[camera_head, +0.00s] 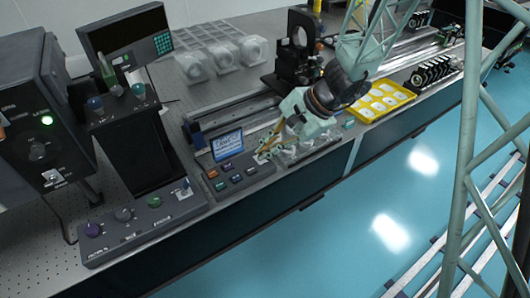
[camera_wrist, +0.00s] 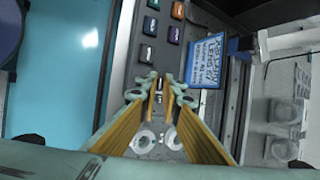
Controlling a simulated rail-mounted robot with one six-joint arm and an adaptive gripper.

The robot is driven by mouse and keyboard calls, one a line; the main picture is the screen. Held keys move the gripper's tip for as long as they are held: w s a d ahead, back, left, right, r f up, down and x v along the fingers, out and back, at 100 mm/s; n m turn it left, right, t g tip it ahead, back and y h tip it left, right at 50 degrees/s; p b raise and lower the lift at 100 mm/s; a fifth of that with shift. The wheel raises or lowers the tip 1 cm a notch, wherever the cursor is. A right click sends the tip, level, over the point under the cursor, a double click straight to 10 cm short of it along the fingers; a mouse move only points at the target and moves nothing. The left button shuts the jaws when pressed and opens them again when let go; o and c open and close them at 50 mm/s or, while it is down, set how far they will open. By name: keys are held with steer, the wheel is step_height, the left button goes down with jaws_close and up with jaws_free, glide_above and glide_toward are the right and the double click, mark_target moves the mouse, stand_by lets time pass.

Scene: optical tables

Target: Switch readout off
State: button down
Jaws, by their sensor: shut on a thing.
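A grey control panel (camera_head: 240,190) with a lit blue screen (camera_head: 228,143) and several coloured buttons stands at the front edge of the optical table. My gripper (camera_head: 264,154) reaches down to this panel, just right of the screen and buttons. In the wrist view my gripper (camera_wrist: 158,88) has its yellow-lined fingers converging on a small switch (camera_wrist: 157,83) on the panel, below the buttons. The fingertips hide most of the switch, and its position cannot be told.
Clear mounts (camera_head: 240,50) are behind. A yellow tray (camera_head: 382,101) lies to the right. Blue floor is free in front.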

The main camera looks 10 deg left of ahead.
steer(key=shift+s+d+f+y+b, duration=0.1)
steer(key=shift+s+d+y+b, duration=0.05)
steer(key=shift+y+b, duration=0.3)
stand_by(0.5)
steer(key=c, duration=2.8)
jaws_free()
steer(key=shift+d, duration=0.1)
steer(key=v, duration=1.2)
steer(key=shift+s, duration=0.25)
